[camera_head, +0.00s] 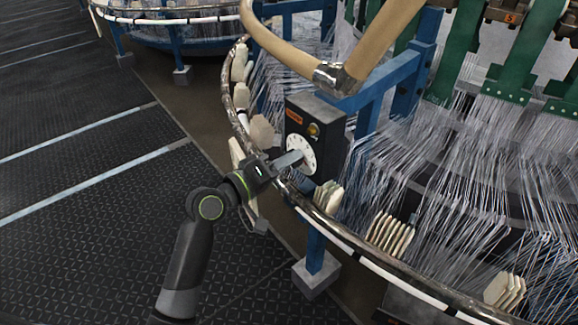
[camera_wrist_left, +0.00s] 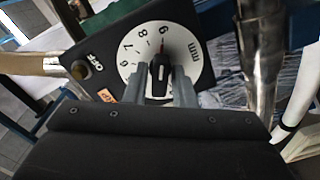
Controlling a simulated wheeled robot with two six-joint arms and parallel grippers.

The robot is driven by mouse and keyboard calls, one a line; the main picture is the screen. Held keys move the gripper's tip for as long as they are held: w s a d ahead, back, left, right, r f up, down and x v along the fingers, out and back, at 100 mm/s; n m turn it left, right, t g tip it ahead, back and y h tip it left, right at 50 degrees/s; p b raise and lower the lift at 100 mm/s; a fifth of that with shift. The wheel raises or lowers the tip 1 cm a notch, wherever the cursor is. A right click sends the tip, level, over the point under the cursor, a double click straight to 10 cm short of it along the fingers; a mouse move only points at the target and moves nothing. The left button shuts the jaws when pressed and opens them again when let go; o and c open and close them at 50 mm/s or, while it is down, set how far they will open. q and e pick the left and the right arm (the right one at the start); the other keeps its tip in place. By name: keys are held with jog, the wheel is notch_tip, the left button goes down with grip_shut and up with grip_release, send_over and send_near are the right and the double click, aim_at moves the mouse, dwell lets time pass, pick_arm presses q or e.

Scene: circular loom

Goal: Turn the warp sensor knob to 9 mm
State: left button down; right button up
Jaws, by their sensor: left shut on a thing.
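The warp sensor knob (camera_wrist_left: 160,78) is black with a pale pointer line and sits at the centre of a white numbered dial (camera_wrist_left: 190,72) marked "mm". In the left wrist view the pointer faces up, roughly toward a red mark and a figure that looks like 9. The dial also shows on the front of a dark box (camera_head: 331,152) in the head view. My left gripper (camera_wrist_left: 160,92) is shut on the knob, one grey finger on each side. In the head view it (camera_head: 290,161) reaches the dial from the left. My right gripper is out of view.
A curved metal rail (camera_head: 352,244) with pale blocks (camera_head: 390,235) runs just below the box. Tan tubing (camera_head: 285,52) passes above it. Many fine threads (camera_head: 450,165) fill the loom at right. The dark floor (camera_head: 75,190) at left is clear.

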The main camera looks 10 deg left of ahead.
pick_arm(q)
jog(key=c, duration=1.4)
grip_release()
jog(key=shift+s+a, duration=0.1)
jog(key=v, duration=0.6)
jog(key=shift+s+a+p, duration=0.2)
jog(key=shift+s+p, duration=0.1)
jog(key=shift+p, duration=0.15)
